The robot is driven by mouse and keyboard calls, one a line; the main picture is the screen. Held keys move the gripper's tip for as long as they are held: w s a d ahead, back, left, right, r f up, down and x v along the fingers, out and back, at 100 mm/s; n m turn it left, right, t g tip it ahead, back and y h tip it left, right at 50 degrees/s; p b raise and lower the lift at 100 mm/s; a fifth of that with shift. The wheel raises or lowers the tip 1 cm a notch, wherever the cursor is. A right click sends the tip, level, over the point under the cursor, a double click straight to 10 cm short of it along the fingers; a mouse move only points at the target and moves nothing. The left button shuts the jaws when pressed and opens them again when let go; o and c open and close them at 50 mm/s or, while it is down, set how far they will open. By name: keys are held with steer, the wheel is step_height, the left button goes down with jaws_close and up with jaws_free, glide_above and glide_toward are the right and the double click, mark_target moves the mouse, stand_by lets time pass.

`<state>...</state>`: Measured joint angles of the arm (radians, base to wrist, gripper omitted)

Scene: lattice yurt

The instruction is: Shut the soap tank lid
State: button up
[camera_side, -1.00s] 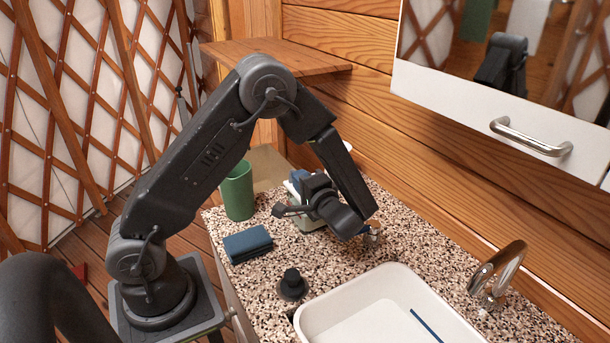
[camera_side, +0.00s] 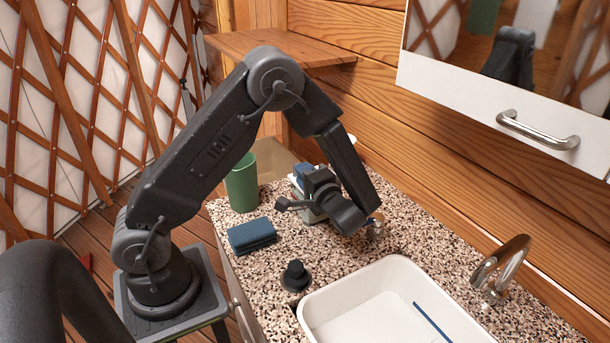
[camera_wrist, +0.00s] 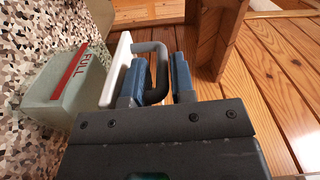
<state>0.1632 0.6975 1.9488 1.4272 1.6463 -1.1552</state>
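The soap tank (camera_wrist: 58,88) is a grey-green box with a red stripe and the word FULL, at the left of the wrist view. Its white lid (camera_wrist: 117,70) stands open, edge-on, beside it. A dark grey loop handle (camera_wrist: 161,68) projects from the lid. My gripper (camera_wrist: 158,82) has blue fingers on both sides of the handle's bar, one inside the loop. Whether both fingers press on the bar is unclear. In the side view my gripper (camera_side: 306,174) is over the tank (camera_side: 311,214), which is mostly hidden behind my wrist.
A green cup (camera_side: 241,183) and a folded blue cloth (camera_side: 252,237) are left of the tank. A black knob-like item (camera_side: 295,276) stands by the white sink (camera_side: 330,309). The faucet (camera_side: 500,266) is at right. A wooden shelf (camera_side: 290,46) and a cabinet (camera_side: 500,110) are above.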

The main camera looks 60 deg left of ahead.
steer(key=d, duration=1.3)
steer(key=shift+d, duration=0.4)
steer(key=s+d+r+t+h, duration=0.1)
steer(key=s+r+t+h, duration=0.4)
steer(key=s+r+h, duration=0.8)
steer(key=shift+s+d+r+m+t+h, duration=0.35)
steer(key=shift+s+h, duration=0.75)
steer(key=shift+h, duration=1.4)
